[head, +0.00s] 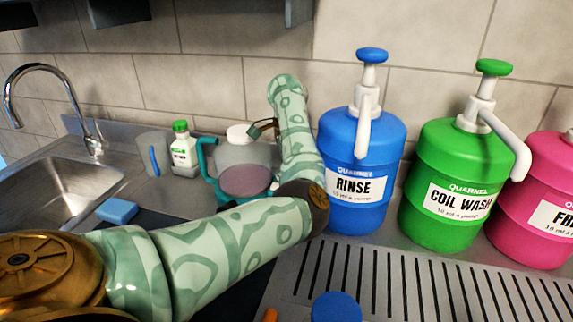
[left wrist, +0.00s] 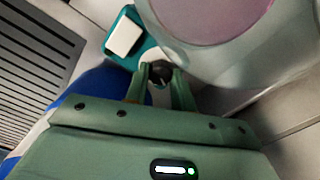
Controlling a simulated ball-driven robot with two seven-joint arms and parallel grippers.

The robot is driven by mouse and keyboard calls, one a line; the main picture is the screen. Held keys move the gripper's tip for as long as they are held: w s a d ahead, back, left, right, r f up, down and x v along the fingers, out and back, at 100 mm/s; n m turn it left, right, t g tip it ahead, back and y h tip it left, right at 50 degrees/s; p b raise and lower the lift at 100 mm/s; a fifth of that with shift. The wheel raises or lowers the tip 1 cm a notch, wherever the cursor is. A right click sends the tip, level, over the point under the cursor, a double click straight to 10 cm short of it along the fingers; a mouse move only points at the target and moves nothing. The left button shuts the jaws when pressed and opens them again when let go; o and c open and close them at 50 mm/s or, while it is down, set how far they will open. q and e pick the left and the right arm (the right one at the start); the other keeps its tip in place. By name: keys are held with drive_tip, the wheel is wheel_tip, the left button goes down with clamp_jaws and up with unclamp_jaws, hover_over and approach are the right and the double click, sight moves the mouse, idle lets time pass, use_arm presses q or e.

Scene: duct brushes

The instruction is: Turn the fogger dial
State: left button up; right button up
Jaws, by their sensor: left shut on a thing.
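The fogger (head: 240,155) stands on the counter by the back wall in the head view, with a grey body, a teal handle and base, and a round mauve face. Its grey body (left wrist: 230,62) fills the upper right of the left wrist view. The small black dial (left wrist: 160,72) shows in the left wrist view, between the fingers of my left gripper (left wrist: 160,77), which is shut on it. In the head view my left gripper (head: 262,128) is small and reaches the fogger's top from the right; the dial cannot be made out there. My right gripper is not in view.
A blue RINSE pump bottle (head: 360,150) stands close to the right of my left forearm. Green (head: 445,165) and pink (head: 545,190) pump bottles stand further right, behind a slotted drain (head: 420,285). A white bottle (head: 184,155), a blue sponge (head: 117,211) and a sink (head: 60,190) are left.

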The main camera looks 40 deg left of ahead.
use_arm(q)
drive_tip(key=shift+m, duration=0.6)
drive_tip(key=o, duration=0.7)
wheel_tip(320, 180, up, 8)
drive_tip(key=p, duration=0.2)
drive_tip(key=shift+f+p, duration=0.25)
drive_tip(key=shift+p, duration=0.15)
